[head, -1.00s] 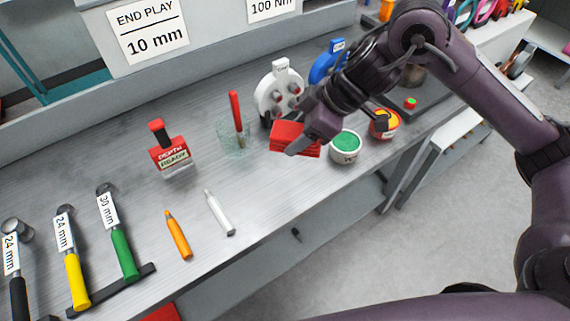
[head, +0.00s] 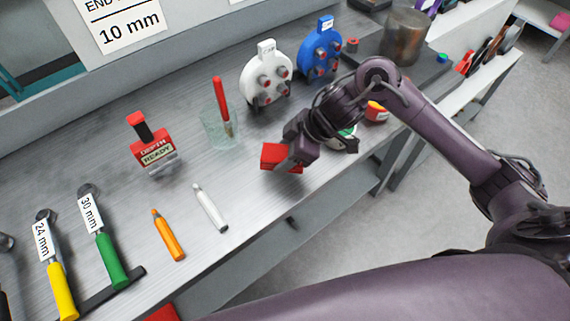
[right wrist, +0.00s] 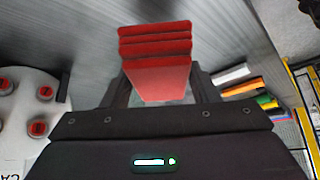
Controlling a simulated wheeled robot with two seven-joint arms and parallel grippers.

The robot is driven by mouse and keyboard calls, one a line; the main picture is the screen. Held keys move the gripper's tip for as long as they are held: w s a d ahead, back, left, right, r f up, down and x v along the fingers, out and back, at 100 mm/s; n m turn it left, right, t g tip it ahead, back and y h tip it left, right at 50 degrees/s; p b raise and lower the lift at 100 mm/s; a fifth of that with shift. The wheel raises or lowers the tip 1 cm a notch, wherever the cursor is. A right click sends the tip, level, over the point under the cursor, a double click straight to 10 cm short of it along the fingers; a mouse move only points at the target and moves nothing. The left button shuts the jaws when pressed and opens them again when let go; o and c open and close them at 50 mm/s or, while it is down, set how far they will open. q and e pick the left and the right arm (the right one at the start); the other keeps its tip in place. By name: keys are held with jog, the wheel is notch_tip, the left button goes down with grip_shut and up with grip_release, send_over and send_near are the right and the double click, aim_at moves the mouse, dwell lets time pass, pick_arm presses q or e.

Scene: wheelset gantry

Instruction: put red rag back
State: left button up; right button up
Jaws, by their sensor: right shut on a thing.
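The red rag (head: 278,158) is a folded, layered red block. My right gripper (head: 290,162) is shut on it over the grey bench, near the front edge. In the right wrist view the rag (right wrist: 157,65) sits between the two dark fingers of the gripper (right wrist: 158,88). I cannot tell whether the rag touches the bench top. My left gripper is not in view.
On the bench (head: 190,250) are a white marker (head: 210,208), an orange marker (head: 168,235), a glass cup (head: 219,130) with a red-handled tool, a red depth gauge (head: 151,148), and white (head: 265,75) and blue (head: 320,50) discs.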

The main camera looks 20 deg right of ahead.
jog(key=shift+f, duration=2.35)
jog(key=shift+f, duration=0.1)
jog(key=o, duration=1)
jog(key=shift+c, duration=0.2)
jog(key=shift+r, duration=0.25)
jog(key=v, duration=1.2)
jog(key=shift+b, duration=0.4)
jog(key=shift+f, duration=0.15)
